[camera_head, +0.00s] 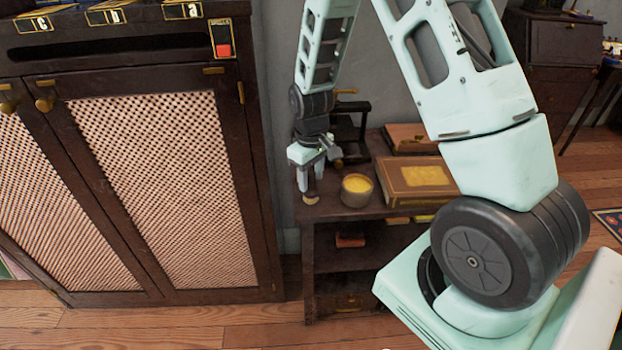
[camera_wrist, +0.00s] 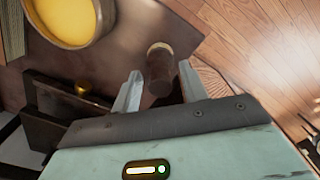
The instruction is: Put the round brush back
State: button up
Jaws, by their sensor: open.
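The round brush (camera_wrist: 161,72) shows in the wrist view as a short dark cylinder with a paler end. It is between the two fingers of my gripper (camera_wrist: 158,75), with gaps on both sides. In the head view the brush (camera_head: 310,198) is small and partly hidden, at the front left of the small shelf's top, just at the fingertips. My gripper (camera_head: 312,182) is open and points down over it. I cannot tell the brush's exact tilt.
A bowl of yellow stuff (camera_head: 356,201) stands close right of my gripper on the small dark shelf (camera_head: 345,222). A flat brown box (camera_head: 398,193) lies farther right. A dark stand (camera_head: 350,125) is behind. A large cabinet (camera_head: 262,190) rises at the left.

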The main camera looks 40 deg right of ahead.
notch_tip(320, 180, up, 10)
jog(key=shift+r, duration=0.25)
jog(key=s+a+r+n, duration=0.25)
jog(key=s+a, duration=0.35)
jog(key=a, duration=0.3)
jog(key=s+a+r+n, duration=0.1)
jog(key=s+a+r, duration=0.3)
jog(key=a, duration=0.6)
jog(key=s+a+n, duration=0.2)
jog(key=s+a, duration=0.3)
jog(key=s, duration=0.9)
jog(key=shift+a+f+y, duration=0.2)
jog(key=shift+y, duration=0.1)
jog(key=shift+s, duration=0.1)
